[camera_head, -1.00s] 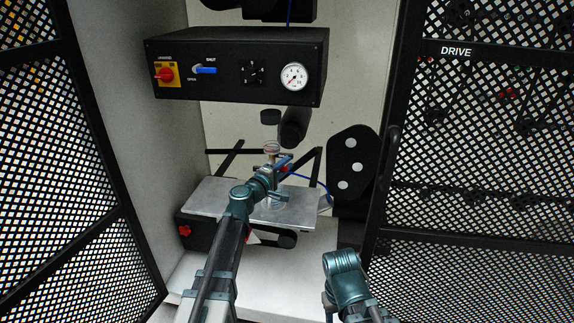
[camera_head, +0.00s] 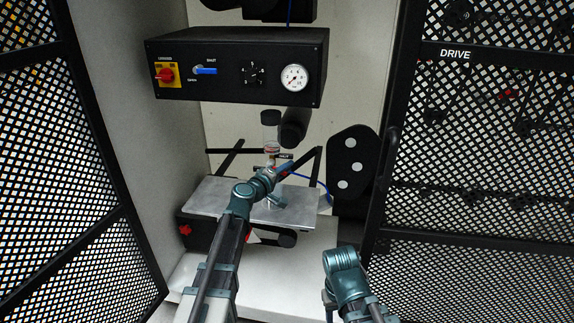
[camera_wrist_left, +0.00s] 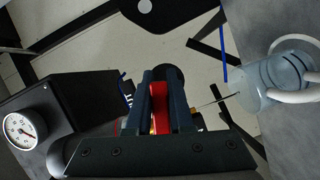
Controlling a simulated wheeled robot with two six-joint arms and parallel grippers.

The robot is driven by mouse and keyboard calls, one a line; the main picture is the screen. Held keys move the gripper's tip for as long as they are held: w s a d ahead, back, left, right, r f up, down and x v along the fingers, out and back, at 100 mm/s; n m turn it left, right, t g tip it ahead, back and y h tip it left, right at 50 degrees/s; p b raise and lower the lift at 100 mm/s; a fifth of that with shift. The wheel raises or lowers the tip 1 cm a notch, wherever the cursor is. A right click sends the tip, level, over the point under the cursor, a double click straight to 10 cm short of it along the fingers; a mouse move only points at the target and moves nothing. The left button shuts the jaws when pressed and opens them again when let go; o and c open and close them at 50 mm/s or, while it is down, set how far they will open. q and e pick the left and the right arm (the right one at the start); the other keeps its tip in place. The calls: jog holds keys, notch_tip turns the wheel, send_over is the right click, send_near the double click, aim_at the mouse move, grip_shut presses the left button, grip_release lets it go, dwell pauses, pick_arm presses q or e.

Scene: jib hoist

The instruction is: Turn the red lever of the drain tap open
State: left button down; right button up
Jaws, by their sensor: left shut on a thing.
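The red lever (camera_wrist_left: 159,108) of the drain tap sits between the two dark fingers of my left gripper (camera_wrist_left: 161,82) in the left wrist view. The fingers are shut on it, one on each side. A small brass part shows just below the lever; the rest of the tap is hidden by the fingers. In the head view my left gripper (camera_head: 282,172) reaches in below a clear bowl with a dark cap (camera_head: 271,128), above a grey metal plate. My right arm shows at the lower right, but its gripper cannot be made out.
A black control box (camera_head: 238,70) with a red switch, a blue lever and a gauge (camera_head: 294,77) hangs above. A clear cup (camera_wrist_left: 282,75) with a white loop stands near the gripper. A thin blue hose (camera_head: 315,181) runs to the right. Mesh doors flank both sides.

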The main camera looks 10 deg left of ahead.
pick_arm(q)
jog(key=a+f+m+g+y+p, duration=0.1)
jog(key=a+m+y, duration=0.4)
jog(key=m, duration=0.5)
jog(key=shift+f+g+y+p, duration=0.4)
jog(key=shift+f+y+p, duration=0.1)
jog(key=shift+f, duration=0.85)
jog(key=c, duration=0.8)
grip_release()
jog(key=p+v, duration=0.5)
jog(key=v, duration=0.8)
jog(key=shift+s, duration=0.35)
